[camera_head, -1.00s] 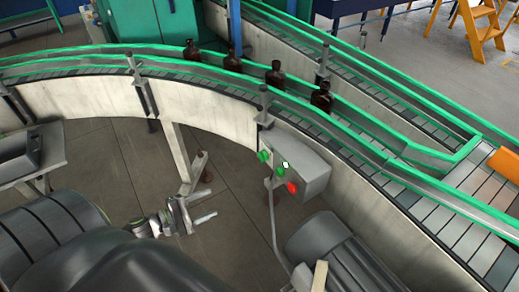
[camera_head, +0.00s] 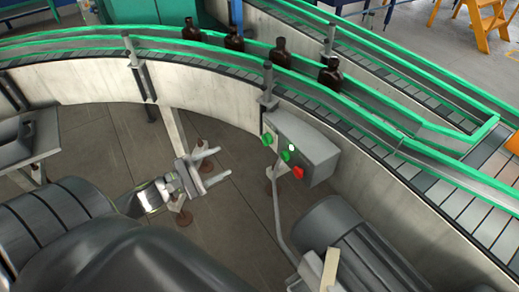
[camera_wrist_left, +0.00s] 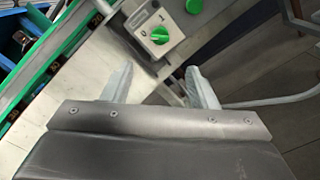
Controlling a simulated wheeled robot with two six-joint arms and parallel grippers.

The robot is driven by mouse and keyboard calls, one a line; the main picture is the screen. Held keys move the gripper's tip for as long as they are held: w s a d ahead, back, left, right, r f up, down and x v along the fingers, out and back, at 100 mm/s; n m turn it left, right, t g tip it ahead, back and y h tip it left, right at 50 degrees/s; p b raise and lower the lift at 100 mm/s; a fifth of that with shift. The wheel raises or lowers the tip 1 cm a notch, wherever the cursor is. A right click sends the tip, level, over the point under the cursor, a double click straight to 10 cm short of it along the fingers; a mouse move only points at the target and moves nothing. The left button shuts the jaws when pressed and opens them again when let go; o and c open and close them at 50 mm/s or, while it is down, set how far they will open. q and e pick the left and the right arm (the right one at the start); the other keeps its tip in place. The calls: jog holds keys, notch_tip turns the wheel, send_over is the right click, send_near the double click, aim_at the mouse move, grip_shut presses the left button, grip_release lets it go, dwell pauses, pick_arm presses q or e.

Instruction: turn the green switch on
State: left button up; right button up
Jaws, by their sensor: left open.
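The green switch is a rotary knob (camera_wrist_left: 159,37) on a pale square plate, with marks around it, in the left wrist view. In the head view the green switch (camera_head: 267,138) is on the left of the grey control box (camera_head: 317,152), fixed to the conveyor's side. My left gripper (camera_head: 221,164) is open and empty, to the left of and below the switch, apart from it. In the left wrist view its two fingertips (camera_wrist_left: 158,72) are spread below the knob. My right gripper is not in view.
A green button (camera_head: 286,155) and a red button (camera_head: 298,172) are beside the switch. Several amber bottles (camera_head: 330,73) stand on the curved conveyor with green rails. A grey motor (camera_head: 365,240) lies below the box. Open floor shows around my left gripper.

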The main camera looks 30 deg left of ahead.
pick_arm(q)
jog(key=b+x, duration=0.2)
jog(key=b, duration=0.2)
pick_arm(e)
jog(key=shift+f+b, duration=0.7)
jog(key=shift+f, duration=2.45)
pick_arm(q)
jog(key=p, duration=0.2)
send_near(263, 141)
jog(key=w, duration=0.2)
jog(key=p+x, duration=0.1)
jog(key=x, duration=0.1)
jog(key=p+x, duration=0.1)
jog(key=x, duration=0.1)
jog(key=p+x, duration=0.1)
jog(key=x, duration=0.1)
jog(key=shift+s+d, duration=0.1)
jog(key=shift+d, duration=0.2)
jog(key=shift+w+d+f+p, duration=0.1)
jog(key=shift+w+d+p, duration=0.1)
jog(key=shift+w+p, duration=0.2)
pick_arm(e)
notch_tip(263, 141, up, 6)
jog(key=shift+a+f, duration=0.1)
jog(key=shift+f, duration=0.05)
